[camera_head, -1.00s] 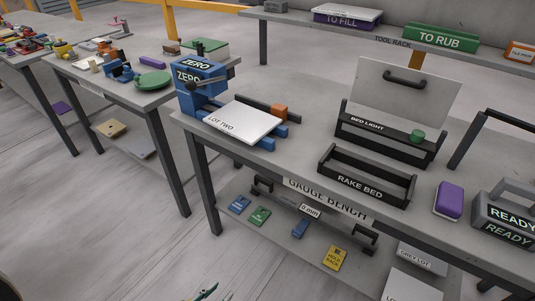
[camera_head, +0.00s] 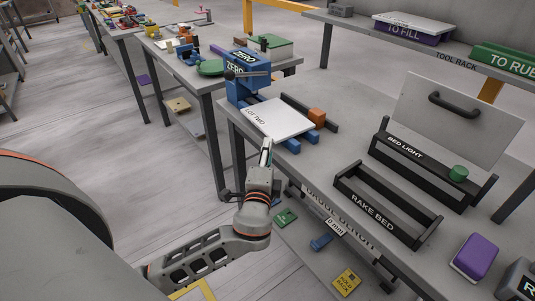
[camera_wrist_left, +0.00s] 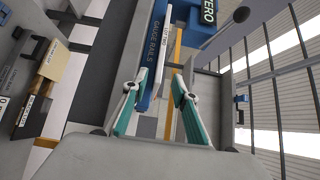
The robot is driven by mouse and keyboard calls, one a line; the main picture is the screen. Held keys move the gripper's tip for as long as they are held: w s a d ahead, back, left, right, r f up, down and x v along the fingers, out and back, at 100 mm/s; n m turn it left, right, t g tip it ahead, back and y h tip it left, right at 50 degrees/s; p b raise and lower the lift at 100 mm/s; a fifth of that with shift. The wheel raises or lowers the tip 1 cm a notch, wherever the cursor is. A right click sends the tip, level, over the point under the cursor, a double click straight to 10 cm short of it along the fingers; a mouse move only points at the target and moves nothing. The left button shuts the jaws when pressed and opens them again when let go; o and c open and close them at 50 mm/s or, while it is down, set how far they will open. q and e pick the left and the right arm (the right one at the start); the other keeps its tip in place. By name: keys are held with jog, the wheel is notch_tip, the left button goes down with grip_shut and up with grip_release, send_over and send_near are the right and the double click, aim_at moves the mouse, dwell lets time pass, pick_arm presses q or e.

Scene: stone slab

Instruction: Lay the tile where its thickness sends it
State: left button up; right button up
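The white tile marked LOT TWO (camera_head: 282,118) lies flat on the blue rails of the gauge (camera_head: 247,80) marked ZERO. My left gripper (camera_head: 266,152) is at the tile's front edge. In the left wrist view its two teal fingers (camera_wrist_left: 154,84) stand apart, with the tile's edge (camera_wrist_left: 163,50) showing between and beyond their tips; I cannot tell whether either touches it. The black RAKE BED tray (camera_head: 383,212) is empty on the bench to the right. My right gripper is not in view.
A green knob (camera_head: 458,173) is on the BED LIGHT holder. A purple block (camera_head: 475,256) lies at the right. The TOOL RACK shelf (camera_head: 410,45) runs along the back. Bench between gauge and trays is clear.

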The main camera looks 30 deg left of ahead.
aim_at(271, 135)
pick_arm(q)
jog(key=x, duration=0.7)
jog(key=shift+w+a, duration=0.2)
jog(key=shift+w, duration=0.05)
grip_shut()
